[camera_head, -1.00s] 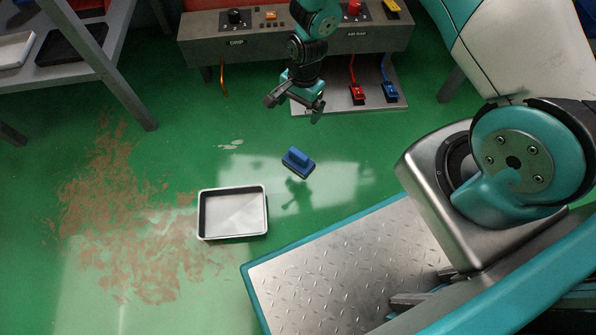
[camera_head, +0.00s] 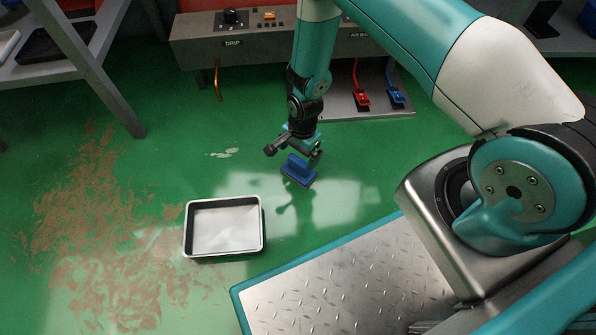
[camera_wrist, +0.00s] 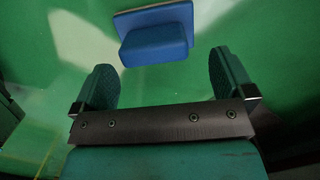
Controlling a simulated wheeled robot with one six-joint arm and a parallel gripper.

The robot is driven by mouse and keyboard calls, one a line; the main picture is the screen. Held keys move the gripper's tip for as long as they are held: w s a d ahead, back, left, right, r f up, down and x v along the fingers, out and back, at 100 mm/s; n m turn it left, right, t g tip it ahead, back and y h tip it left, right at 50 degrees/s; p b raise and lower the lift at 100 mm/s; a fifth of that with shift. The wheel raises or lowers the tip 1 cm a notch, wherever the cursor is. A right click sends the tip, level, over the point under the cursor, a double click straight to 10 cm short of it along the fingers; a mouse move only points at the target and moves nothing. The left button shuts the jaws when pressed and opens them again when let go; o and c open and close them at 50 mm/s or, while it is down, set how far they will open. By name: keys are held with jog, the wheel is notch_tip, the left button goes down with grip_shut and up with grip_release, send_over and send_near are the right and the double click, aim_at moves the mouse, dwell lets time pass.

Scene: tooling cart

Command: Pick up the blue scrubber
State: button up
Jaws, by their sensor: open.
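The blue scrubber (camera_head: 298,169) is a blue block with a raised handle. It rests on the green floor, right of and a little beyond the tray. My gripper (camera_head: 293,151) is open and empty, and in the head view it appears just above the scrubber, covering a little of its upper edge. In the wrist view the scrubber (camera_wrist: 154,37) lies ahead of the fingertips at the top middle, its handle facing my gripper (camera_wrist: 164,82). The scrubber is outside the fingers, and no contact shows.
A white-rimmed tray (camera_head: 224,227) lies on the floor left of the scrubber. Brown dirt (camera_head: 110,230) spreads over the floor at left. A bench with a control panel (camera_head: 250,40) stands behind, with red and blue clamps (camera_head: 362,98) on a low plate. Floor around the scrubber is clear.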

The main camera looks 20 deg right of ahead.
aim_at(299, 160)
jog(key=f+b, duration=0.3)
jog(key=s+f+b, duration=0.1)
jog(key=f, duration=0.1)
jog(key=shift+a, duration=0.3)
jog(key=c, duration=1.1)
jog(key=shift+r, duration=0.1)
notch_tip(299, 160, up, 20)
jog(key=p, duration=1.1)
